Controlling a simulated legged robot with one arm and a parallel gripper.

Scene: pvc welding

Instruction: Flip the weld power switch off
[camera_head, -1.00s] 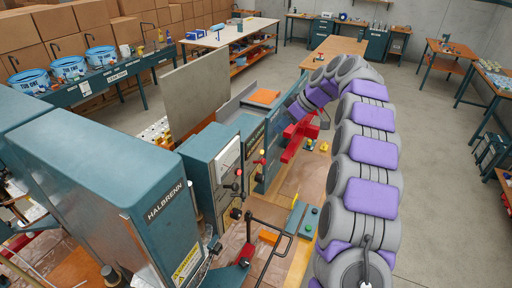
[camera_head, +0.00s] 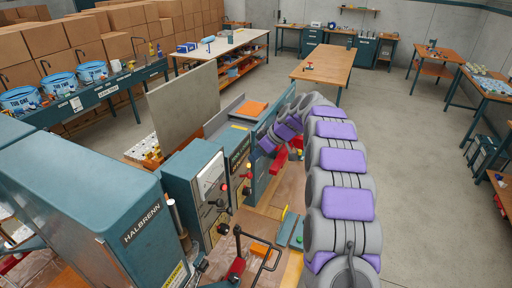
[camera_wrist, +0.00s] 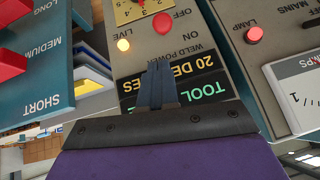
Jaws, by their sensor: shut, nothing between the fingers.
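In the wrist view, which is upside down, a grey panel carries the label WELD POWER. Beside its ON and OFF marks is a red rounded switch knob (camera_wrist: 162,22); I cannot tell which way it is set. A round lamp (camera_wrist: 123,45) by the word LIVE glows pale. My gripper (camera_wrist: 161,66) is shut and empty, its tips in front of the panel just below the knob in the picture. Contact with the panel cannot be told.
Large red buttons (camera_wrist: 12,65) sit on a teal box at the left in the wrist view. In the head view, a HALBRENN cabinet (camera_head: 90,210) and black lever handle (camera_head: 262,247) stand in front; the floor (camera_head: 430,190) at right is open.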

